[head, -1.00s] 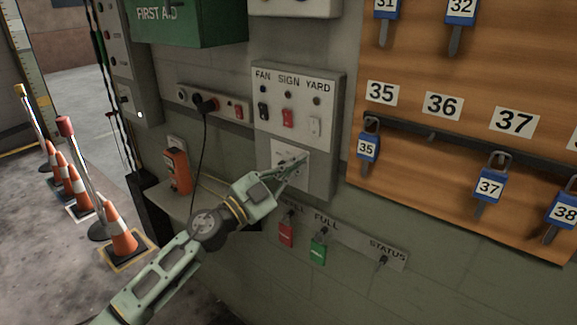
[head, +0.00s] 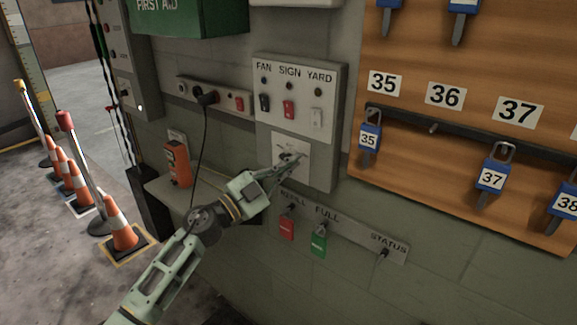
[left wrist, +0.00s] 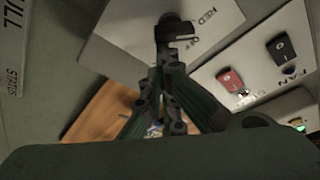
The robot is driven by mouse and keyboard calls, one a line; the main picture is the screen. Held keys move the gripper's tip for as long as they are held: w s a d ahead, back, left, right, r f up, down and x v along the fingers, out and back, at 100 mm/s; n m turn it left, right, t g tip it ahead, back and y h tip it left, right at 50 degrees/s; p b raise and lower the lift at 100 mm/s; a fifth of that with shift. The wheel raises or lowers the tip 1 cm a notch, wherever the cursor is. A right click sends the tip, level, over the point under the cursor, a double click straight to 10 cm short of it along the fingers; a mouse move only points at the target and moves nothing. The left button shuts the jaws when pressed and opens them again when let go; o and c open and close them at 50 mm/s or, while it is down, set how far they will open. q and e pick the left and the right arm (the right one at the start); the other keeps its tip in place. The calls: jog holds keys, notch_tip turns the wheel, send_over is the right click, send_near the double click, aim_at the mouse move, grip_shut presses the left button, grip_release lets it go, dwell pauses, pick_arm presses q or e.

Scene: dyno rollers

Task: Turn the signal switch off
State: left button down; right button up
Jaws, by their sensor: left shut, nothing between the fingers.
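The signal switch is a dark knob or lever (left wrist: 176,27) on a white plate (head: 279,146), low on the grey panel. In the left wrist view the plate (left wrist: 115,38) carries the words RED and OFF beside the dark part. My left gripper (head: 298,160) is shut and empty, its tips in front of the plate's lower right part. In the left wrist view its fingertips (left wrist: 172,50) come right up to the dark part; I cannot tell whether they touch. The fingers partly cover the switch, so its setting is unclear. My right gripper is not in view.
Above the plate are the FAN, SIGN and YARD rockers (head: 289,109). Below hangs a rail with a red tag (head: 286,229) and a green tag (head: 319,244). A padlock board (head: 460,150) is at right. A socket strip with a black cable (head: 204,135) is at left, with cones beyond.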

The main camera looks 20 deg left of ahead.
aim_at(305, 169)
pick_arm(q)
jog(key=shift+a+f+m, duration=0.15)
jog(key=shift+f+m, duration=0.25)
jog(key=shift+m, duration=0.3)
jog(key=m, duration=0.1)
jog(key=m+g, duration=0.1)
jog(key=m, duration=0.2)
jog(key=shift+f+g, duration=0.25)
jog(key=shift+g, duration=0.15)
jog(key=shift+f+m+h+p, duration=0.25)
jog(key=shift+m+h+p, duration=0.05)
jog(key=shift+m+p, duration=0.1)
jog(key=shift+f, duration=0.1)
jog(key=m, duration=0.1)
jog(key=m+g+p, duration=0.1)
jog(key=shift+w+a+f+m, duration=0.1)
jog(key=shift+a+f+m, duration=0.05)
jog(key=shift+f+m, duration=0.2)
jog(key=shift+a+f, duration=0.1)
jog(key=shift+f, duration=0.15)
